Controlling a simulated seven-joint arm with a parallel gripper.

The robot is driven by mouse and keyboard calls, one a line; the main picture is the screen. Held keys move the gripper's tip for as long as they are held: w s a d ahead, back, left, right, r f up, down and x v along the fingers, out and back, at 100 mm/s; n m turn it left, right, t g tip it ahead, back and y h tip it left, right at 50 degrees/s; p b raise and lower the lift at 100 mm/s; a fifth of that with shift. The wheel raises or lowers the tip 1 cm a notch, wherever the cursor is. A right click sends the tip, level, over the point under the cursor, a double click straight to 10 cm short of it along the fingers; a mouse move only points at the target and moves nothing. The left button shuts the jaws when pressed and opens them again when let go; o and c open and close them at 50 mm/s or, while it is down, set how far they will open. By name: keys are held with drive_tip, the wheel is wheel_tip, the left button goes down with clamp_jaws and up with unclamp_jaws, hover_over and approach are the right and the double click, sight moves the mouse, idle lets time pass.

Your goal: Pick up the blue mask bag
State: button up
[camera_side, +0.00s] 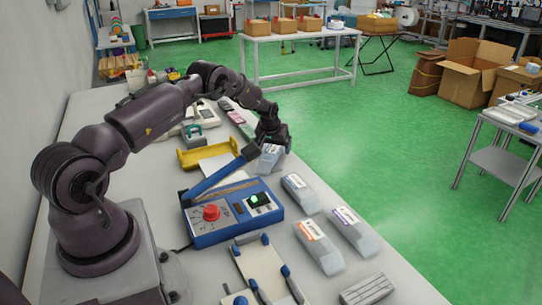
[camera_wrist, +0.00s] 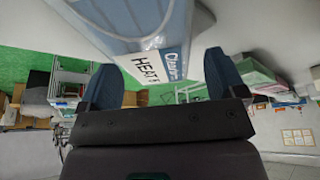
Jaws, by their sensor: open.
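The blue mask bag (camera_side: 268,159) is a pale pouch with a blue-marked label, on the table beyond the blue sealer (camera_side: 235,212). In the wrist view the bag (camera_wrist: 130,22) fills the top, showing a blue band and printed lettering. My gripper (camera_side: 271,143) points down right at the bag. In the wrist view its two dark fingers (camera_wrist: 162,70) are spread apart, with the end of the bag showing between them. I cannot tell whether the fingers touch the bag. The bag's far side is hidden.
The sealer's raised blue arm (camera_side: 222,172) reaches close to my gripper. A yellow tray (camera_side: 207,154) lies to the left. The table's right edge is close.

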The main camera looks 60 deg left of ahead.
drive_tip(key=c, duration=1.1)
drive_tip(key=shift+o, duration=0.2)
